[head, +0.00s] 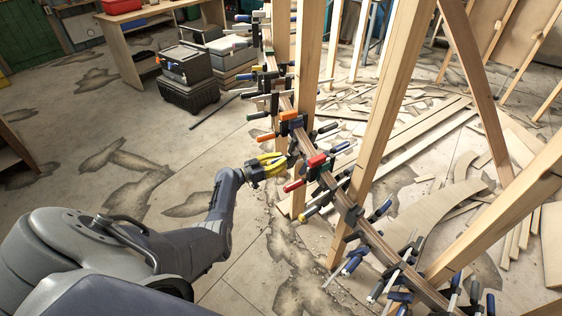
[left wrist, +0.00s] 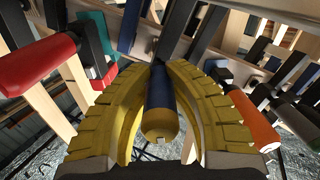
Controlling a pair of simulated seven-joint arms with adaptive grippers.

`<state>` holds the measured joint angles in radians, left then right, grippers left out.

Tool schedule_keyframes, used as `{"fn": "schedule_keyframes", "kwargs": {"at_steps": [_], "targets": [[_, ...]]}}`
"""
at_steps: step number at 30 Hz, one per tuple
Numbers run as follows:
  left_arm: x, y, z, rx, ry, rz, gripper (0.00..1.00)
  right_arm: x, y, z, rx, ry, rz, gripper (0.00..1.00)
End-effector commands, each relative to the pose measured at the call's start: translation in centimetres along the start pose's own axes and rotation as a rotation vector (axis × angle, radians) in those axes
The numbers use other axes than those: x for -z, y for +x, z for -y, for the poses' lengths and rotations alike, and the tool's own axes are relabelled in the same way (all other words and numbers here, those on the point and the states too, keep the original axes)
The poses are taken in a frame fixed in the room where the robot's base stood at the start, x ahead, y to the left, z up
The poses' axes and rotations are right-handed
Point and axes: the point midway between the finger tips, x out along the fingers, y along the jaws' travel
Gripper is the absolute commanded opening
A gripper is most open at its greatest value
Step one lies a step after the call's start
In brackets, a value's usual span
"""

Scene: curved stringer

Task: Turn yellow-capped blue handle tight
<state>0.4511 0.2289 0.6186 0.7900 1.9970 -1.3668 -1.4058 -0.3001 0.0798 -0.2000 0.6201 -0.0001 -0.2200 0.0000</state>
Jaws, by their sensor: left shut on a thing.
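The yellow-capped blue handle (left wrist: 160,105) is in the middle of the left wrist view, its yellow end towards the camera. My left gripper (left wrist: 160,95) has its two yellow fingers on either side of this handle and is shut on it. In the head view my left gripper (head: 279,161) is at the curved stringer (head: 345,207), left of a wooden post. The handle is largely hidden by the fingers there. My right gripper is not in view.
A red-handled clamp (left wrist: 38,65) is left of the fingers and an orange handle (left wrist: 252,124) is right of them. Upright wooden posts (head: 388,95) stand close to the stringer. Several more clamps line it. Toolboxes (head: 187,65) stand at the back left. The floor left of the stringer is mostly clear.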

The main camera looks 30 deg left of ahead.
Motion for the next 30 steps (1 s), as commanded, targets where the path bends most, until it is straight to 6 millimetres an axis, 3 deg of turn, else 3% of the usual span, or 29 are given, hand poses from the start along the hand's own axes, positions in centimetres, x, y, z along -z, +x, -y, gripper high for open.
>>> {"fn": "schedule_keyframes", "kwargs": {"at_steps": [24,25,30], "targets": [[-0.27,0.00,-0.13,-0.002,0.104,0.004,0.00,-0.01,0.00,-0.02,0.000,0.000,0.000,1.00],[-0.27,0.00,-0.13,-0.002,0.104,0.004,0.17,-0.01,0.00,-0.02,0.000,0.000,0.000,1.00],[-0.18,-0.01,-0.08,-0.001,0.104,0.003,0.37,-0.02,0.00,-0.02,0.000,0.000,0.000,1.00]]}}
